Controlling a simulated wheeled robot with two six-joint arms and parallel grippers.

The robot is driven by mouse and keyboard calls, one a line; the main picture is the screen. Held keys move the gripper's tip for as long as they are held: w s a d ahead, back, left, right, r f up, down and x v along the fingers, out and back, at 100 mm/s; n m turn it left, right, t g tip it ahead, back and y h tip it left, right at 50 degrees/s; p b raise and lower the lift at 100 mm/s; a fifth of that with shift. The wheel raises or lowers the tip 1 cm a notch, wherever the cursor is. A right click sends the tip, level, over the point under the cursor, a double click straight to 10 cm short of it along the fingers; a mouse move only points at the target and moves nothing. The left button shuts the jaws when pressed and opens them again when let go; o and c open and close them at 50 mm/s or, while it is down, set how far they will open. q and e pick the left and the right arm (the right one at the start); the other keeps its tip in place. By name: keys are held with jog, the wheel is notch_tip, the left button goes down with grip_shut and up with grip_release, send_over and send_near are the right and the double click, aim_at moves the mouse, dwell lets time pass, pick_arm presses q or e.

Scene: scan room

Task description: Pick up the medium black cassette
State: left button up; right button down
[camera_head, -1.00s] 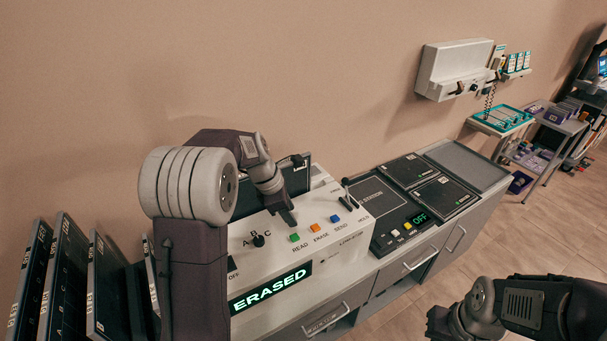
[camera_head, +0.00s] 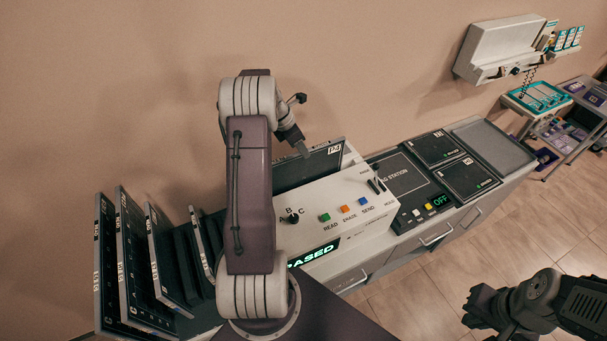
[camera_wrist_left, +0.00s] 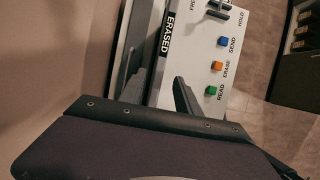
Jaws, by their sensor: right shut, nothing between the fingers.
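A black cassette (camera_head: 309,166) with a white label at its upper corner stands upright behind the white console (camera_head: 350,200). Its lower part is hidden by the console, and I cannot read its size. My left gripper (camera_head: 303,149) is above and at the near-left part of its top edge. My right gripper (camera_head: 474,308) is shut and empty over the floor at lower right.
Several more black cassettes (camera_head: 128,255) stand in a rack at left. Two flat black cassettes (camera_head: 468,178) lie right of the console, near an empty grey tray (camera_head: 490,145). The wall is close behind.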

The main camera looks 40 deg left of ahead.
pick_arm(q)
jog(key=shift+x, duration=0.75)
jog(key=x, duration=0.1)
jog(key=p+x, duration=0.1)
jog(key=x, duration=0.1)
jog(key=p+x, duration=0.1)
jog(key=x, duration=0.1)
jog(key=shift+s+a+f, duration=0.1)
jog(key=shift+a+f, duration=0.1)
jog(key=shift+a, duration=0.1)
jog(key=shift+s+r, duration=0.1)
grip_shut()
jog(key=shift+r, duration=0.1)
